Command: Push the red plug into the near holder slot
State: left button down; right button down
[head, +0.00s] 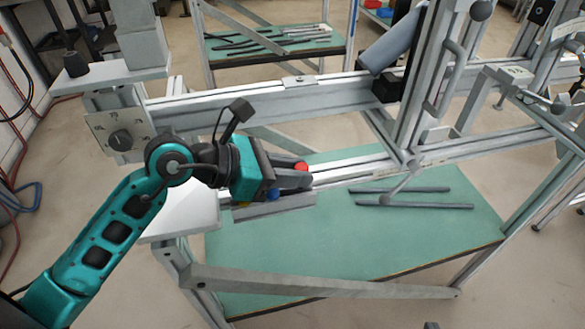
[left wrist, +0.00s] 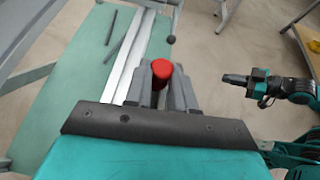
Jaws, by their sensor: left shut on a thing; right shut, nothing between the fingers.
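The red plug (head: 302,167) shows at the fingertips of my left gripper (head: 297,178), above the grey holder bar (head: 285,207). In the left wrist view the red plug (left wrist: 160,70) is between the two grey fingers of my left gripper (left wrist: 160,80), which is shut on it. The fingers hide the plug's lower part, so I cannot tell whether it touches a slot. A blue piece (head: 273,194) shows at the holder, below the gripper. My right gripper (left wrist: 236,79) shows only in the left wrist view, at the right, shut, empty and away from the plug.
A long aluminium rail (head: 350,172) runs behind the holder over the green table (head: 340,240). Dark rods (head: 415,205) lie on the table at right. An upright frame post (head: 412,110) stands right of my left gripper. The table's front middle is clear.

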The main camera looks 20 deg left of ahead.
pick_arm(q)
jog(key=shift+f, duration=0.3)
dwell(1.5)
jog(key=shift+r, duration=0.4)
dwell(2.5)
jog(key=a+r+p, duration=0.4)
jog(key=a+r, duration=0.1)
jog(key=r, duration=0.2)
jog(key=d+m+g, duration=0.1)
jog(key=d+f+m+g+h, duration=0.1)
jog(key=d+m+g, duration=0.1)
jog(key=d+f+m+g+h+b, duration=0.1)
jog(key=shift+w+d+m, duration=0.3)
jog(key=shift+d, duration=0.05)
dwell(0.6)
jog(key=shift+f, duration=0.15)
jog(key=shift+f+b, duration=1.55)
jog(key=shift+f, duration=0.9)
